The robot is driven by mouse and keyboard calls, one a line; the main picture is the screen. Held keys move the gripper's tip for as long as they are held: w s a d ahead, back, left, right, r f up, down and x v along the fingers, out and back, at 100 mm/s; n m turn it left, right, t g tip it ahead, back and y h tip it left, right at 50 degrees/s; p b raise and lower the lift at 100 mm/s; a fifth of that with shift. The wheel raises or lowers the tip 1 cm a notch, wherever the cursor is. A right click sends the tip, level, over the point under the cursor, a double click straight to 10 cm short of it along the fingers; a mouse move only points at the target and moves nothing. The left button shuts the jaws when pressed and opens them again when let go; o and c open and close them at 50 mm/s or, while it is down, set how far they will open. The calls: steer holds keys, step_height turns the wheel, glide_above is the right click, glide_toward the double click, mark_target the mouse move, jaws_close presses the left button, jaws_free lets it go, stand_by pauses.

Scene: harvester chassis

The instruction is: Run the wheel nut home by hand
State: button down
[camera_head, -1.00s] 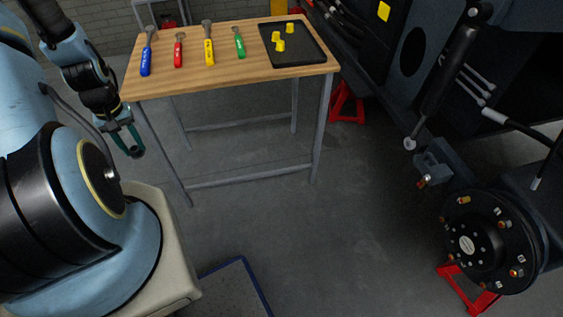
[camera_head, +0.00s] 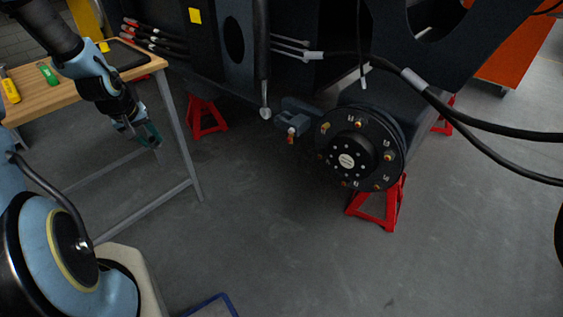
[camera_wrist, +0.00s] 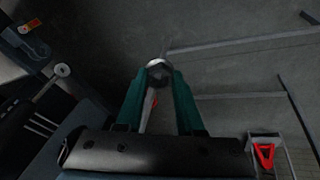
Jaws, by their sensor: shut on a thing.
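My gripper (camera_head: 149,138) hangs in front of the workbench, well to the left of the wheel hub, pointing down. In the wrist view its two green fingers (camera_wrist: 158,80) are shut on a small grey metal nut (camera_wrist: 158,67) at their tips. The nut is too small to make out in the head view. The round black wheel hub (camera_head: 348,145) is right of centre, with a pale centre disc and several studs around its face. Some stud positions look copper-coloured, others silver; I cannot tell which carry nuts.
A wooden workbench (camera_head: 88,88) stands at left with a green-handled tool (camera_head: 48,72) and a dark tray (camera_head: 128,56). Red stands (camera_head: 377,208) support the chassis. A hanging rod (camera_head: 263,70) and black hoses (camera_head: 455,115) are near the hub. The floor between is clear.

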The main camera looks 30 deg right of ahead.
steer(key=s+d+f+m+t+h+b, duration=0.15)
steer(key=d+f+h+b, duration=0.25)
steer(key=d+b, duration=0.75)
steer(key=s+d+f+m+t+h+b, duration=0.1)
steer(key=d+f+m+t+h+b, duration=0.2)
steer(key=d+b, duration=0.85)
steer(key=s+d+f+m+g+h+b, duration=0.2)
steer(key=s+d+h+b, duration=0.5)
steer(key=s+d+b, duration=0.8)
steer(key=d+g+b, duration=0.1)
steer(key=d+b, duration=0.1)
steer(key=d, duration=0.1)
steer(key=shift+s+m+h, duration=0.3)
steer(key=shift+s+m, duration=0.05)
steer(key=shift+x, duration=2.95)
steer(key=shift+p+x, duration=0.65)
steer(key=shift+x, duration=0.95)
